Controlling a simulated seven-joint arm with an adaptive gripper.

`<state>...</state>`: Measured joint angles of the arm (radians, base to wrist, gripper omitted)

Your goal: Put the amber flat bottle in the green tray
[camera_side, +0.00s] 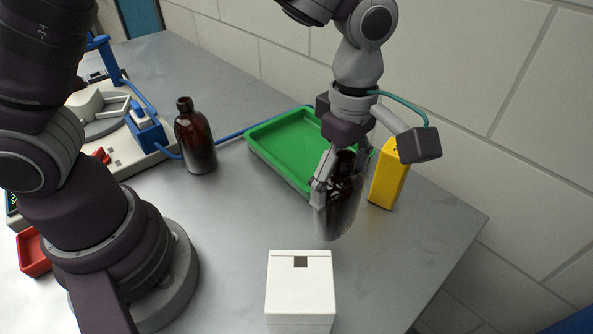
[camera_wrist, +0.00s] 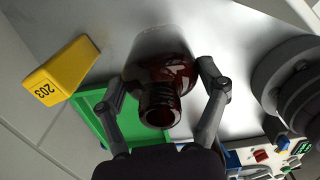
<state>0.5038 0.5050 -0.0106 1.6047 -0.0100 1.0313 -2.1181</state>
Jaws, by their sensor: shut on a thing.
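My gripper (camera_side: 338,183) is shut on an amber bottle (camera_side: 340,212), with a finger on each side near its shoulder. The bottle is upright, dark brown above and greyish on its lower body. In the wrist view its open neck (camera_wrist: 160,104) faces the camera between the fingers of my gripper (camera_wrist: 166,84). I cannot tell whether its base touches the table. The green tray (camera_side: 262,150) lies just behind and left of the held bottle in the side view, and it looks empty. My gripper hides its right part. In the wrist view the tray (camera_wrist: 92,112) is left of the bottle.
Another amber bottle (camera_side: 196,140) stands left of the tray. A yellow block (camera_side: 389,178) marked 203 (camera_wrist: 62,72) stands close to the tray's right end. A white box (camera_side: 300,290) is in front. A blue cable (camera_side: 235,135) runs behind. The table between the standing bottle and white box is clear.

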